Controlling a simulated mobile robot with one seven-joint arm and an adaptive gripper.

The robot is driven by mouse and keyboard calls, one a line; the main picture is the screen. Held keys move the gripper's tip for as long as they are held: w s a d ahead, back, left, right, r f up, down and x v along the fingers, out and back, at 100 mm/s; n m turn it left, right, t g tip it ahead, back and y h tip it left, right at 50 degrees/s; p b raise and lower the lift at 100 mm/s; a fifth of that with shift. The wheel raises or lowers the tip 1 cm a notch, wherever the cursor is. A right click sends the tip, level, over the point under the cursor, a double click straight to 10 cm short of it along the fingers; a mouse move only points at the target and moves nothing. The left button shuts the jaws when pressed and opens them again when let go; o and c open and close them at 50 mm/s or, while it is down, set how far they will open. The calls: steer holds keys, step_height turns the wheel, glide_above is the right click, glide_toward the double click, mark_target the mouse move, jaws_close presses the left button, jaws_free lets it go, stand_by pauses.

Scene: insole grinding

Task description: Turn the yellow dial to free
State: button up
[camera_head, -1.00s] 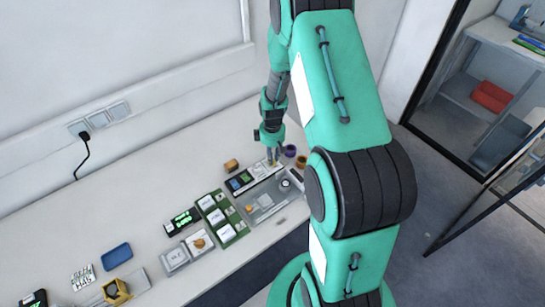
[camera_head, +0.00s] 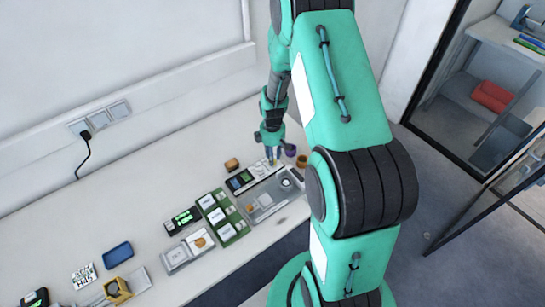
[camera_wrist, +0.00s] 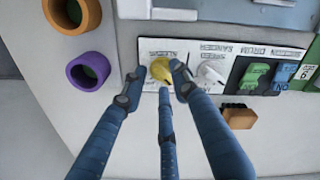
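The yellow dial (camera_wrist: 164,69) sits on a white labelled panel (camera_wrist: 232,50) in the wrist view. My gripper (camera_wrist: 160,78) has its three blue fingers around the dial, with one tip at its left, one over its right edge and one below. The tips are very close to the dial; I cannot tell whether they press on it. The dial's pointer direction is partly hidden by the fingers. In the head view, my gripper (camera_head: 272,155) is low over the panel at the right end of the bench, and the dial is barely visible there.
A white dial (camera_wrist: 212,73) is close at the right of the yellow one. Green (camera_wrist: 256,76) and blue (camera_wrist: 285,72) switches lie further right. A brown block (camera_wrist: 240,117) is near the panel. A purple ring (camera_wrist: 88,71) and an orange ring (camera_wrist: 72,14) stand at the left.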

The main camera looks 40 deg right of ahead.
steer(key=shift+r, duration=0.1)
stand_by(0.3)
step_height(320, 180, up, 12)
stand_by(0.7)
stand_by(0.5)
steer(key=s+a+r+m+t, duration=0.1)
steer(key=s+a+r, duration=0.1)
steer(key=a+r, duration=0.45)
steer(key=s+a+r+m+t, duration=0.1)
steer(key=s+a+r+m, duration=0.15)
steer(key=r, duration=0.65)
steer(key=s+a+r+m+t, duration=0.1)
steer(key=s+a+r, duration=0.2)
steer(key=a+r, duration=0.3)
steer(key=s+a+r+m+t, duration=0.1)
steer(key=s+a+r, duration=0.2)
steer(key=s, duration=0.3)
steer(key=s+a+r+m+b, duration=0.1)
steer(key=s+a+r+m, duration=0.1)
steer(key=s, duration=0.4)
steer(key=s+a+r+m+t+b, duration=0.1)
steer(key=s+a+r, duration=0.3)
steer(key=s+r, duration=0.1)
steer(key=shift+s+r+t, duration=0.3)
steer(key=shift+s+r, duration=0.1)
steer(key=shift+s, duration=0.15)
steer(key=shift+w+m, duration=0.15)
steer(key=shift+m, duration=0.1)
